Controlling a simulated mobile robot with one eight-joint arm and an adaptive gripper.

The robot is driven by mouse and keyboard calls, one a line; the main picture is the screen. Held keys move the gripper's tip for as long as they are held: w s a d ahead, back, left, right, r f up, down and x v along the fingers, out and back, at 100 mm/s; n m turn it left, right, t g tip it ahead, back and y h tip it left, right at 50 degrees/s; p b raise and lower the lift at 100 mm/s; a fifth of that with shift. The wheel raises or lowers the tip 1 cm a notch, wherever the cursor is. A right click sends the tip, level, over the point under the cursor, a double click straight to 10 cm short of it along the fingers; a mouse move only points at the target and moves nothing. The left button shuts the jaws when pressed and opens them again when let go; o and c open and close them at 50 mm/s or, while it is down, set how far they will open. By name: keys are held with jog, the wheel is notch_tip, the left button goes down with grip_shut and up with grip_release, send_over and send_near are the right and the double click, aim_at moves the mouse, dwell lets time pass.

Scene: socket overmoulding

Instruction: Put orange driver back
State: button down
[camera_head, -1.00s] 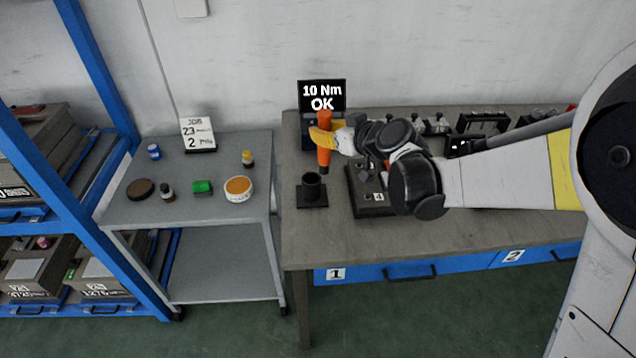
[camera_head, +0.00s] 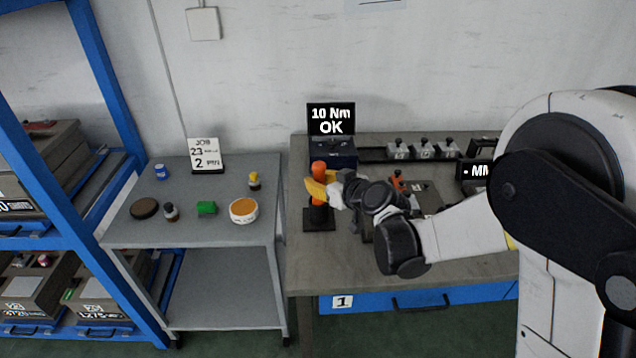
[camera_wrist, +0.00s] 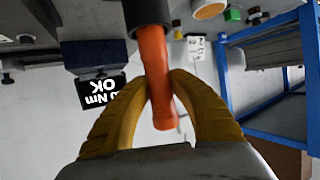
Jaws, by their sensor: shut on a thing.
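The orange driver (camera_head: 319,169) stands upright at the black holder (camera_head: 319,222) on the workbench. My gripper (camera_head: 320,190) is shut around the driver's orange body with its yellow fingers. The driver's lower end meets the top of the holder's cup and looks to be in it; how deep it sits is hidden. In the wrist view the driver (camera_wrist: 156,75) runs between the fingers of my gripper (camera_wrist: 160,95), with a dark cylinder around its far end. The display (camera_head: 331,119) behind reads "10 Nm OK".
A grey side table (camera_head: 185,230) with small jars, a green block (camera_head: 206,208) and a sign (camera_head: 205,154) stands left. A dark box (camera_head: 333,150) is close behind the driver. My arm covers part of the tray right of the holder.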

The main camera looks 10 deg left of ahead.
jog(key=shift+f, duration=0.1)
jog(key=c, duration=1.2)
grip_release()
jog(key=shift+r, duration=0.25)
jog(key=s+d+r+m+h+p, duration=0.1)
jog(key=s+d+r, duration=0.2)
jog(key=s+d, duration=0.3)
jog(key=s+d+r+m+g+h+p, duration=0.1)
jog(key=s+d+r+m+h, duration=0.2)
jog(key=d, duration=0.5)
jog(key=s+d+r+p, duration=0.2)
jog(key=s+d+r, duration=0.1)
jog(key=s+d, duration=0.3)
jog(key=s+d+m+g+h, duration=0.1)
jog(key=s+d+m+h, duration=0.4)
jog(key=s+d, duration=0.8)
jog(key=shift+s+d+h, duration=0.3)
jog(key=shift+s+d, duration=0.05)
jog(key=shift+d, duration=0.4)
